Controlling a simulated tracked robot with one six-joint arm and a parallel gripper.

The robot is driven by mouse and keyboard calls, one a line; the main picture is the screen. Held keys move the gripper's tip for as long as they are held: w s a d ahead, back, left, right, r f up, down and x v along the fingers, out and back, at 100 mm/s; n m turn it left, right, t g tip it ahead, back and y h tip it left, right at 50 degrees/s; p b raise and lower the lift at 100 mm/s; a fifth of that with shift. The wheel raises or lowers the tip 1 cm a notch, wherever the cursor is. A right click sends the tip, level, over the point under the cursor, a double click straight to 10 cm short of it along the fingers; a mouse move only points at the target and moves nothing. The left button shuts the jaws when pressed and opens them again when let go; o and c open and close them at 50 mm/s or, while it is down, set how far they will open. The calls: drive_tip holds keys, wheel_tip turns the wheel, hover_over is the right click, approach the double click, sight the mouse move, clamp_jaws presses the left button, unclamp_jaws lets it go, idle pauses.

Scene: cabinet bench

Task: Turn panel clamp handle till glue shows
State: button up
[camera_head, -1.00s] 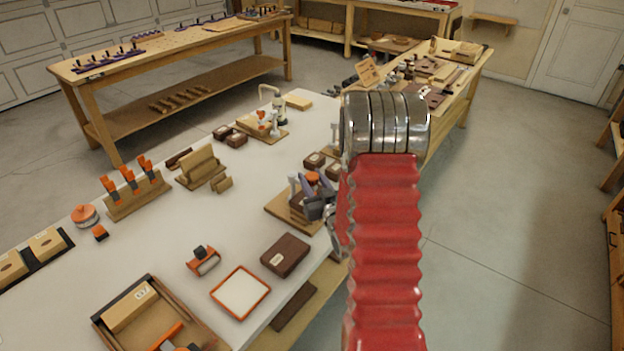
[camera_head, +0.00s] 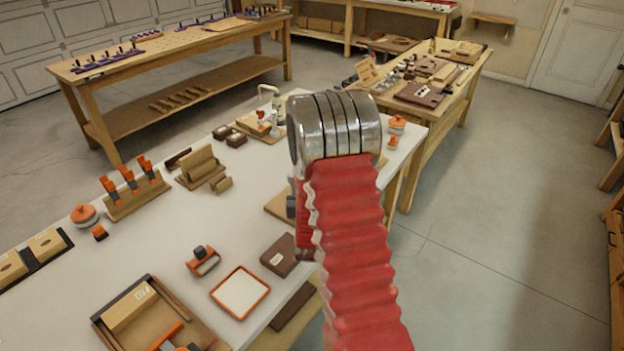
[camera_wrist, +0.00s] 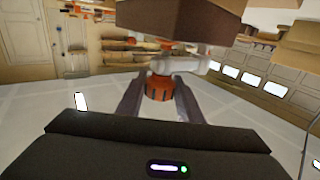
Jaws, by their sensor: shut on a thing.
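In the wrist view, my gripper (camera_wrist: 159,84) has its two dark fingers on either side of an orange clamp handle (camera_wrist: 158,91), shut on it. A pale clamp bar (camera_wrist: 170,68) runs just beyond the handle, below a dark brown wooden block (camera_wrist: 172,20) at the top of the picture. No glue can be made out. In the head view, my red arm covers the clamp and nearly all of my gripper. Only the left edge of the clamp's wooden base (camera_head: 277,205) shows.
The white bench top (camera_head: 160,240) holds an orange-rimmed tray (camera_head: 240,292), a dark brown box (camera_head: 284,254), and a rack of orange-handled clamps (camera_head: 134,194). An orange-lidded pot (camera_head: 397,125) stands at the bench's far right corner. Open floor lies to the right.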

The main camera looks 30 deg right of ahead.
drive_tip(key=shift+a+m+g+h, duration=0.1)
drive_tip(key=shift+m+g+h, duration=0.5)
drive_tip(key=shift+h, duration=0.1)
drive_tip(key=shift+m+g+h, duration=0.4)
drive_tip(key=shift+h, duration=0.1)
drive_tip(key=o, duration=1.1)
drive_tip(key=shift+c, duration=0.2)
drive_tip(key=v, duration=1.3)
drive_tip(key=shift+s+a, duration=0.2)
drive_tip(key=shift+s, duration=0.05)
